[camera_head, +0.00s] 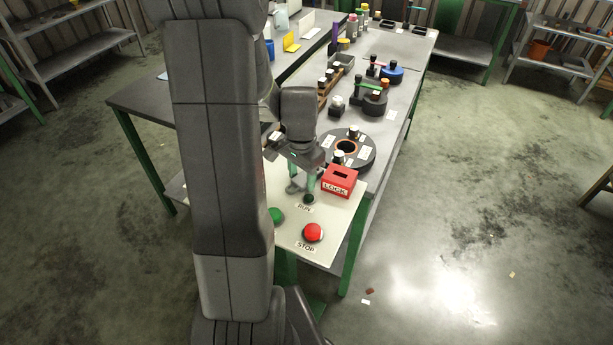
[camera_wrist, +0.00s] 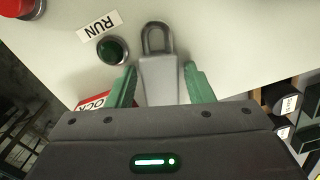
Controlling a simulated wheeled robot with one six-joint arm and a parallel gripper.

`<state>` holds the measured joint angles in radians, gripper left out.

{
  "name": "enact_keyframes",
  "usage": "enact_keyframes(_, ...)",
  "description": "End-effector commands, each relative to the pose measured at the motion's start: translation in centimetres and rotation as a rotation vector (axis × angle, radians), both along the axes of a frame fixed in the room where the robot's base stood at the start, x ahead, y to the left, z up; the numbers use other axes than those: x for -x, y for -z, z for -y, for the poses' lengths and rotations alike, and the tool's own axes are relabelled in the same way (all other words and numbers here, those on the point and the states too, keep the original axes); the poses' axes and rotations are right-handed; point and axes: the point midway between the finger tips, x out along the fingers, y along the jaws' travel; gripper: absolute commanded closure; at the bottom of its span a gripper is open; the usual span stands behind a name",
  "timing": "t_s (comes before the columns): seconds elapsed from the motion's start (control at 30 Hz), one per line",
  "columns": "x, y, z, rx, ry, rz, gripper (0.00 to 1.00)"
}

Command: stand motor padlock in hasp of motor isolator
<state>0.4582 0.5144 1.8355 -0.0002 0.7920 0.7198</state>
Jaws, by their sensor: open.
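The padlock (camera_wrist: 158,76), grey with a darker shackle (camera_wrist: 158,38), shows in the wrist view between the green fingers of my gripper (camera_wrist: 160,70). The gripper is open, one finger on each side of the body; a small gap shows at the right finger. The shackle points away from the gripper, over the pale panel. I cannot tell whether it touches the panel or passes through a hasp. In the head view my gripper (camera_head: 304,182) is low over the panel, left of the red LOCK box. No isolator hasp can be made out.
The pale panel (camera_head: 287,236) carries a dark green RUN lamp (camera_head: 308,199), a green button (camera_head: 276,215) and a red STOP button (camera_head: 313,232). The red LOCK box (camera_head: 340,180) stands close by my gripper. A black ring-shaped part (camera_head: 365,155) is behind it.

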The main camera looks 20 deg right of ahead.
Motion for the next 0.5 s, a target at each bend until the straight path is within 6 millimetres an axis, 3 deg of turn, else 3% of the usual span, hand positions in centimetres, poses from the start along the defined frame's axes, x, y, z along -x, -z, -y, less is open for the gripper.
enact_keyframes(0.2,-0.01,0.04,0.01,0.0,0.0,0.0,0.55)
enact_keyframes(0.4,-0.02,0.02,0.0,0.0,0.0,0.0,0.9)
enact_keyframes(0.5,-0.03,0.0,0.02,0.001,0.0,0.001,0.91)
